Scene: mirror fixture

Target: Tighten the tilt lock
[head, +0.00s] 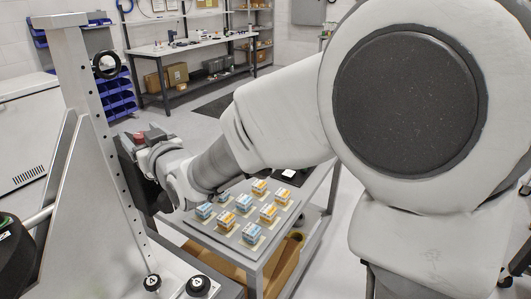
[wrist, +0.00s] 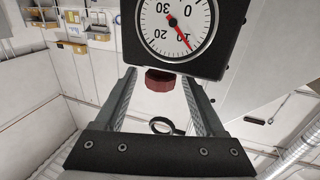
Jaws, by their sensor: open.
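The metal mirror fixture (head: 75,130) stands at the left in the head view. My gripper (head: 132,145) is at its upright post. In the wrist view my gripper (wrist: 161,84) is open, its two fingers apart. A dark red knob (wrist: 160,81) shows between the fingertips, just under a dial (wrist: 178,25); I cannot tell whether the fingers touch it. In the head view a red knob (head: 139,138) shows at my gripper. No label marks which knob is the tilt lock. The dial has a red needle, and its numbers appear upside down.
A black ring (head: 106,65) sits high on the post and shows in the wrist view (wrist: 166,126). Two black knobs (head: 152,283) (head: 198,286) stand at the fixture's base. A cart (head: 262,262) with several small boxes is right of the fixture, below my arm.

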